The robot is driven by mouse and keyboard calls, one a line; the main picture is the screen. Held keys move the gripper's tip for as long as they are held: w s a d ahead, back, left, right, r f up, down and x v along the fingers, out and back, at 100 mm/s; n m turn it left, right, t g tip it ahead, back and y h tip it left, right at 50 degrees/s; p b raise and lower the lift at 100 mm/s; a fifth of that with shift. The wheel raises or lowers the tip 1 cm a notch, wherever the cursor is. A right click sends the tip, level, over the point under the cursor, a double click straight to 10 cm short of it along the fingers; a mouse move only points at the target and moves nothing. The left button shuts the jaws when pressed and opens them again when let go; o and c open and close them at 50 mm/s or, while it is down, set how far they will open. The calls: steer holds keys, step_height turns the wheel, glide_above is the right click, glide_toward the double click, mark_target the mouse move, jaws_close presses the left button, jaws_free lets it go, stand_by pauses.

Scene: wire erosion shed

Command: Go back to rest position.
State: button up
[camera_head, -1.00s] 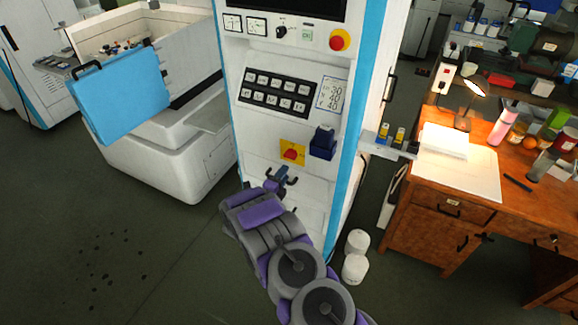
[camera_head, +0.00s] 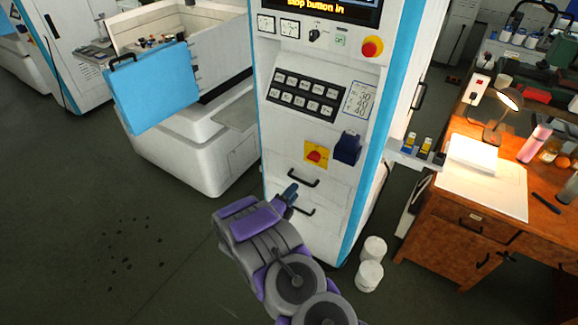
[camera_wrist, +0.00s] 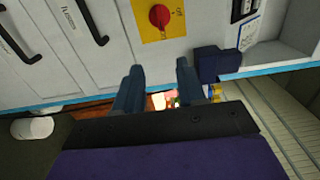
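My arm reaches up from the bottom of the head view, folded low in front of a white and blue control cabinet (camera_head: 312,150). My gripper (camera_head: 290,194) is in front of the cabinet's lower drawers, below the red knob on its yellow plate (camera_head: 316,156). In the wrist view, my gripper (camera_wrist: 157,78) has its two dark blue fingers apart with nothing held between them. The red knob (camera_wrist: 159,16) is beyond the fingertips there. Whether the gripper touches the cabinet cannot be told, but no contact shows.
A white machine tank (camera_head: 190,150) with a blue panel (camera_head: 152,88) stands left. Two white tubs (camera_head: 370,262) sit on the floor right of the cabinet. A wooden desk (camera_head: 450,235) with a lit lamp (camera_head: 506,104) is at right. The floor at lower left is clear.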

steer(key=shift+w, duration=0.1)
steer(key=w+a+r+n+g+y, duration=0.3)
steer(key=a+r+n+y, duration=0.4)
steer(key=r, duration=0.3)
steer(key=s+r+n+g+y, duration=0.4)
steer(key=s+r+n+y, duration=0.25)
steer(key=s+r, duration=0.35)
steer(key=s+d+r+n+g+h, duration=0.1)
steer(key=s+d+r+n+g, duration=0.1)
steer(key=s, duration=1.2)
steer(key=s+d+r+n+g+h, duration=0.1)
steer(key=s+d+n+g, duration=0.3)
steer(key=s+d, duration=0.4)
steer(key=s+d+r+n+g+h, duration=0.1)
steer(key=s+d+r+n+g, duration=0.2)
steer(key=s, duration=1.8)
steer(key=d+r+n, duration=0.1)
steer(key=d+n, duration=0.1)
steer(key=d, duration=0.1)
steer(key=shift+s+n, duration=0.2)
steer(key=shift+n, duration=0.15)
